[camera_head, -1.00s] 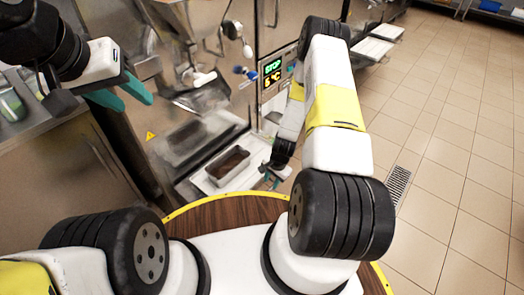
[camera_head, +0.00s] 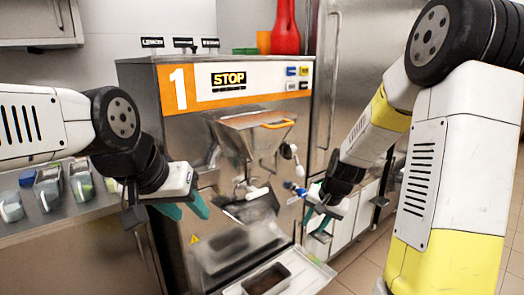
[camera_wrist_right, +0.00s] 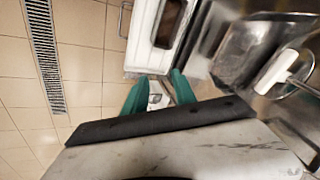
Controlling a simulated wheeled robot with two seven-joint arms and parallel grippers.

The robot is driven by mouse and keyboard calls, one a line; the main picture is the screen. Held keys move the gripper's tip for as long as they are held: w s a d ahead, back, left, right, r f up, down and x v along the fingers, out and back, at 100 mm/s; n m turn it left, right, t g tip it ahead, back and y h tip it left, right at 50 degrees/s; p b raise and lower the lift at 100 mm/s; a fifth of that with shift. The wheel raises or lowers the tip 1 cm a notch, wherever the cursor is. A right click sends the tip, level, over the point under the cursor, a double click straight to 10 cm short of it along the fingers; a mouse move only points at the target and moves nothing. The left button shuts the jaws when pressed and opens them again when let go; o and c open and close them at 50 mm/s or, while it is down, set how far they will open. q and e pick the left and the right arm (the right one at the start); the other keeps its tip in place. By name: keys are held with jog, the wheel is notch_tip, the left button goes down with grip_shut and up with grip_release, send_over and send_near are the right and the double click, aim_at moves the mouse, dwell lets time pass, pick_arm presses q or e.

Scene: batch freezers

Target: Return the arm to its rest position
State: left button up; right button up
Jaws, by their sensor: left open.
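My left gripper (camera_head: 188,208) hangs at the left in front of the batch freezer (camera_head: 235,80), its teal fingers apart and empty. My right gripper (camera_head: 318,222) is raised at the right of the freezer front. In the right wrist view its two teal fingers (camera_wrist_right: 158,92) stand apart with nothing held between them. A metal pan (camera_head: 267,281) with dark brown contents sits on the shelf below the freezer's spout, lower than both grippers. The pan also shows at the top of the right wrist view (camera_wrist_right: 171,20).
A counter (camera_head: 70,225) with small tubs stands at the left. A red bottle (camera_head: 286,28) stands on the freezer top. A tall steel cabinet (camera_head: 345,75) is behind my right arm. Tiled floor (camera_head: 360,275) is free at the lower right.

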jog(key=s+a+r+n+t, duration=0.1)
jog(key=s+r+n, duration=0.4)
jog(key=s+r, duration=1.4)
jog(key=shift+s+a+t, duration=0.35)
jog(key=shift+s+t, duration=0.25)
jog(key=shift+s, duration=0.35)
